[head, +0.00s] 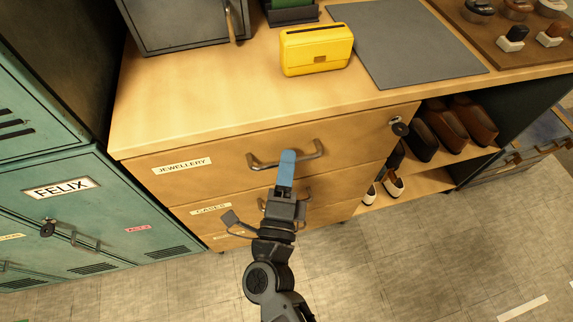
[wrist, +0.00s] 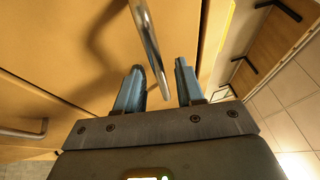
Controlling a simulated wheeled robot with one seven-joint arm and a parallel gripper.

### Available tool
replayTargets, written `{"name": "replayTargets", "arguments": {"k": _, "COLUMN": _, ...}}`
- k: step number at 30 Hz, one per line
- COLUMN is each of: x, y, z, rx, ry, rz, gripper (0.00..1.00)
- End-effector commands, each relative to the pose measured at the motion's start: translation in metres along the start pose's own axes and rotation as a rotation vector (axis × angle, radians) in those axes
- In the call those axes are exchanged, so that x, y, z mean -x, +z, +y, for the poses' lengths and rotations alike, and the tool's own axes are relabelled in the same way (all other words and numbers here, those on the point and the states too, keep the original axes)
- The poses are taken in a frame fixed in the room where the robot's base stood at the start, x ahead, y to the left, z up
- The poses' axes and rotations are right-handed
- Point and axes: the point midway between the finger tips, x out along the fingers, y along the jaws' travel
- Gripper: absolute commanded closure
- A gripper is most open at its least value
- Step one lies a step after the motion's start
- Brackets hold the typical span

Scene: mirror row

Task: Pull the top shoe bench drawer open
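The wooden shoe bench (head: 205,115) has a top drawer (head: 225,163) labelled JEWELLERY, and its front looks flush with the bench. Its grey bar handle (head: 258,163) shows partly behind my fingers in the head view. My gripper (head: 287,157) is at the middle of this handle. In the wrist view, the handle bar (wrist: 148,38) runs down between the two blue fingertips of my gripper (wrist: 158,72). The fingers are apart, with visible gaps beside the bar. Whether either finger touches the bar cannot be told.
Lower drawers with handles lie below, one labelled (head: 211,209). A key lock (head: 399,127) is at the top drawer's right. Shoes (head: 447,131) fill the open shelves at right. A yellow box (head: 316,50) stands on top. Teal lockers (head: 60,200) stand at left; floor in front is clear.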

Motion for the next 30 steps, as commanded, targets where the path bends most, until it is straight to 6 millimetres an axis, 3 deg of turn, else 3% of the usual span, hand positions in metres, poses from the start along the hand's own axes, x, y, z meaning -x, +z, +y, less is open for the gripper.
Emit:
{"name": "replayTargets", "arguments": {"k": 5, "x": 0.0002, "y": 0.0, "z": 0.0001, "rx": 0.0, "ry": 0.0, "rz": 0.0, "gripper": 0.63}}
{"name": "replayTargets", "arguments": {"k": 16, "x": 0.0004, "y": 0.0, "z": -0.0001, "rx": 0.0, "ry": 0.0, "rz": 0.0, "gripper": 0.99}}
{"name": "replayTargets", "arguments": {"k": 30, "x": 0.0005, "y": 0.0, "z": -0.0001, "rx": 0.0, "ry": 0.0, "rz": 0.0, "gripper": 1.0}}
